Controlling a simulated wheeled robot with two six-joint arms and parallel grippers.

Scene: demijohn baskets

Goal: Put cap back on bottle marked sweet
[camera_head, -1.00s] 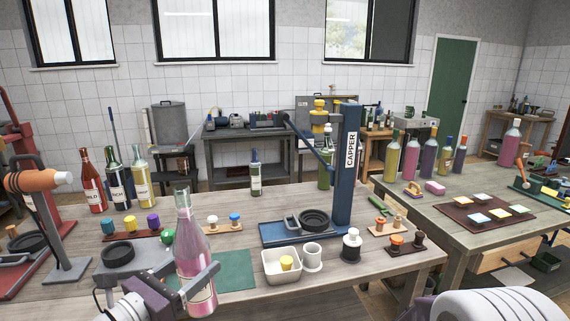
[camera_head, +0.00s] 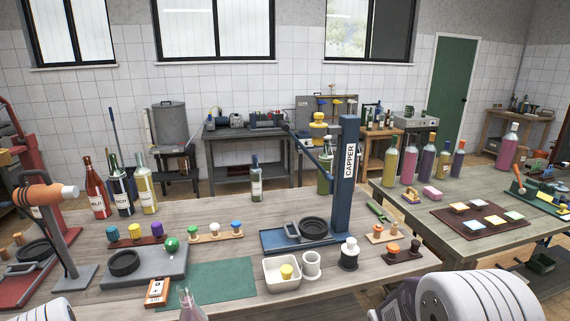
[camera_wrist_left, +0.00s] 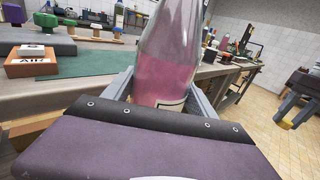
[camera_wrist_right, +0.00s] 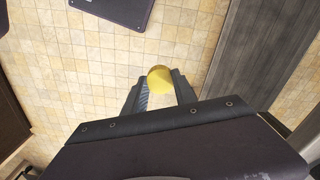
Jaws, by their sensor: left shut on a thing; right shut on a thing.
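A pink bottle (camera_head: 187,303) shows only its open neck at the bottom edge of the head view. In the left wrist view its pink body (camera_wrist_left: 168,65) stands upright between the fingers of my left gripper (camera_wrist_left: 170,97), which is shut on it. Its label is mostly hidden and I cannot read it. My right gripper (camera_wrist_right: 160,88) is shut on a round yellow cap (camera_wrist_right: 160,78), held over the tiled floor. The yellow cap also shows at the right of the left wrist view (camera_wrist_left: 287,124), apart from the bottle.
The table holds a green mat (camera_head: 222,285), a small orange box (camera_head: 157,292), a white bin (camera_head: 282,284) with a yellow-topped stopper, stopper racks (camera_head: 216,237) and a blue capper (camera_head: 342,185). Several bottles (camera_head: 120,190) stand at the back left. Tiled floor lies clear beside the table.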

